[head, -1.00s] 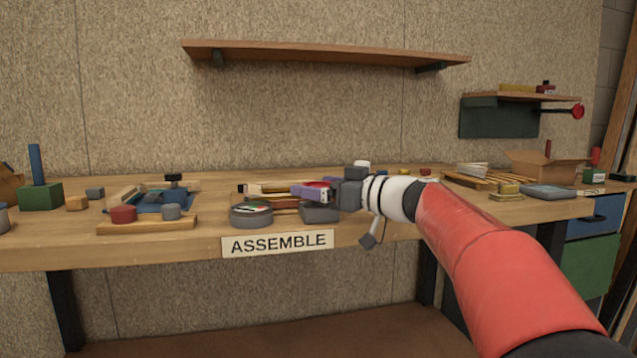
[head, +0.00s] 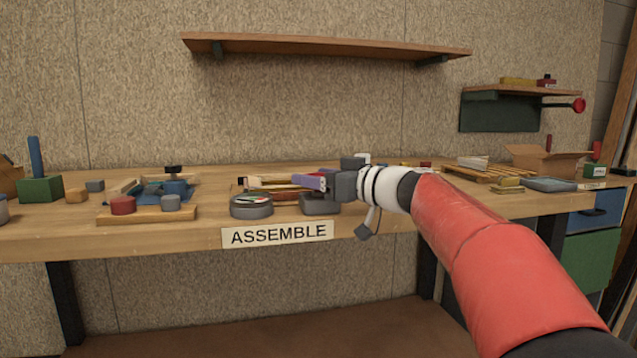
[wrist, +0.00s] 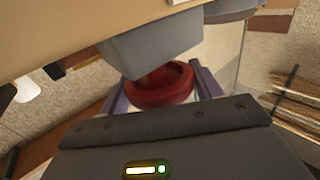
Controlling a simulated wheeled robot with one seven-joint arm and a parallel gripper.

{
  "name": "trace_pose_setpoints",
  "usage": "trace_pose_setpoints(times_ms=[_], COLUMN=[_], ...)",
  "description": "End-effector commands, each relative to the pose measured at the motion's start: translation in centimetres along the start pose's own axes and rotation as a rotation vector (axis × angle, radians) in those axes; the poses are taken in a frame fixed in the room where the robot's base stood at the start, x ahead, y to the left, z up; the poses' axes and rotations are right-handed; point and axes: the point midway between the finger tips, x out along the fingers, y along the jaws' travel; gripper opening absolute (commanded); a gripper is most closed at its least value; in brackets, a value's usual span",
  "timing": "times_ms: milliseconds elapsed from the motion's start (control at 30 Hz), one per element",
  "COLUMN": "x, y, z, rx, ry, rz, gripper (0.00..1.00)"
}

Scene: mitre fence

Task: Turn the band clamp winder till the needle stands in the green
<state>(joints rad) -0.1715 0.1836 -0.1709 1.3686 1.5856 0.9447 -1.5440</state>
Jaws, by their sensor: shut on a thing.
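The red round winder (wrist: 160,86) shows in the wrist view between the two purple fingers of my gripper (wrist: 165,92), which is shut on it. In the head view my gripper (head: 310,182) is at the grey clamp block (head: 318,206), reaching in from the right, and hides most of the winder. The block also shows in the wrist view (wrist: 150,43), close against the winder. The round grey gauge (head: 251,211) stands left of the block, its pale face with a green part showing. The needle is too small to read.
An "ASSEMBLE" label (head: 277,235) is on the bench's front edge. Wood strips (head: 275,184) lie behind the gauge. A board (head: 147,216) with a red and a grey piece lies to the left. A cardboard box (head: 545,160) and a grey tray (head: 550,185) are at the right.

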Motion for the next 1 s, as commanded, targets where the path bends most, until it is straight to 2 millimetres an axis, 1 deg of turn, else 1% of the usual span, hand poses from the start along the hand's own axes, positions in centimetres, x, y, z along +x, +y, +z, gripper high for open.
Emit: trace_pose_setpoints(times_ms=[33, 167, 600, 800, 1000], x=[-0.04, -0.08, -0.05, -0.01, -0.05], y=[-0.13, -0.13, -0.08, -0.02, 0.05], z=[0.48, 0.62, -0.02, 0.0, 0.02], rx=[-0.002, -0.003, -0.001, 0.0, -0.001], ry=[0.003, 0.004, 0.002, 0.0, 0.0], rz=[0.02, 0.098, 0.38, 0.45, 0.477], gripper=[0.41, 0.41, 0.41, 0.41, 0.41])
